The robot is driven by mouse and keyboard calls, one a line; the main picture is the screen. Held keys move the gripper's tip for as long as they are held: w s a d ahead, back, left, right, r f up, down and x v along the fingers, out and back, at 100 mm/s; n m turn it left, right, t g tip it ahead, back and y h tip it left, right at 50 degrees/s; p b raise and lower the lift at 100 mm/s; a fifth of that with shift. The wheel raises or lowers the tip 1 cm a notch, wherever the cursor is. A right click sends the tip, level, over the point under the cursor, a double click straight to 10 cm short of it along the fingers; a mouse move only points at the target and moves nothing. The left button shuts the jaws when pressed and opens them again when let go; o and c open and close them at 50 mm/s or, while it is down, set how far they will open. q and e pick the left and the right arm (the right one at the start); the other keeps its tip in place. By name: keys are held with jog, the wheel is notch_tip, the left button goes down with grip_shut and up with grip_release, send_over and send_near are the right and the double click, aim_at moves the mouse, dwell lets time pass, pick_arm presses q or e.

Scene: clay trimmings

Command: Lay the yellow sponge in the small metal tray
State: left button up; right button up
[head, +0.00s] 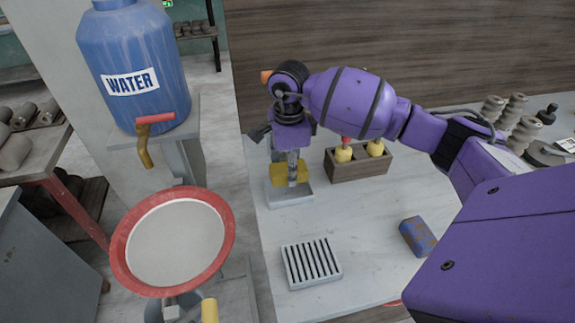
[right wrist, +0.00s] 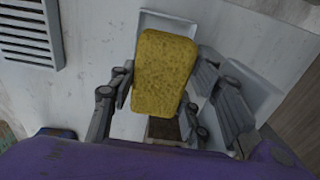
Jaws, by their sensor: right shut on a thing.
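The yellow sponge (head: 279,174) is held in my right gripper (head: 291,172), whose fingers are closed on its sides. In the right wrist view the sponge (right wrist: 163,85) sits between the two fingers of the gripper (right wrist: 160,92). The small metal tray (head: 290,198) lies on the pale tabletop, just below the sponge in the head view. In the right wrist view a tray rim (right wrist: 168,15) shows past the sponge's far end; the sponge hides much of what lies behind it. I cannot tell whether sponge and tray touch. My left gripper is not in view.
A slatted rack (head: 311,263) lies nearer on the table, and a blue-and-brown block (head: 417,236) lies to its right. A wooden box (head: 358,164) with yellow-bodied items stands right of the tray. A red-rimmed basin (head: 121,246) and water jug (head: 140,60) are left.

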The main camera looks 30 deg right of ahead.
aim_at(289, 195)
jog(key=shift+f, duration=0.95)
jog(key=shift+f+b, duration=1.05)
jog(key=shift+f, duration=0.8)
jog(key=shift+c, duration=0.2)
jog(key=shift+s+f, duration=0.15)
jog(key=shift+s, duration=0.05)
jog(key=shift+f, duration=0.1)
jog(key=o, duration=1.1)
jog(key=shift+s+a+f, duration=0.1)
jog(key=shift+f, duration=0.05)
jog(key=shift+r, duration=0.2)
